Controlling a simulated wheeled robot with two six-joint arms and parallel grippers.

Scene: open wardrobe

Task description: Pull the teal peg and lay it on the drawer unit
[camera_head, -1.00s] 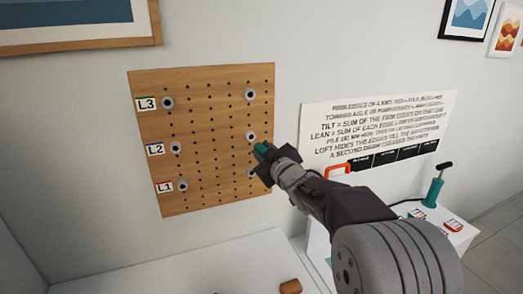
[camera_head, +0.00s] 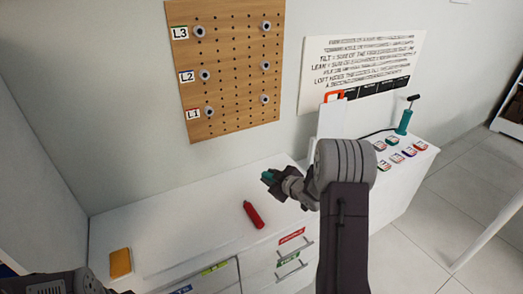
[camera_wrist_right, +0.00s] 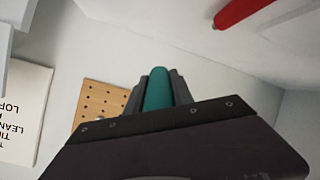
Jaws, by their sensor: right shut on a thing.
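The teal peg (camera_head: 267,175) is in my right gripper (camera_head: 272,178), above the white top of the drawer unit (camera_head: 180,228). In the right wrist view the teal peg (camera_wrist_right: 158,90) sits between the two dark fingers, which are shut on it. A red peg (camera_head: 253,214) lies on the drawer unit just in front of the gripper; it also shows in the right wrist view (camera_wrist_right: 240,12). The pegboard (camera_head: 232,70) hangs on the wall behind, with round sockets beside labels L1, L2 and L3. My left gripper is not clearly visible; only dark arm parts show at the lower left.
A yellow-orange block (camera_head: 120,263) lies at the left of the drawer unit top. A white sign (camera_head: 360,60) stands at the back right. A teal pump-like object (camera_head: 404,122) and several labelled buttons are on the right side. The top's middle is clear.

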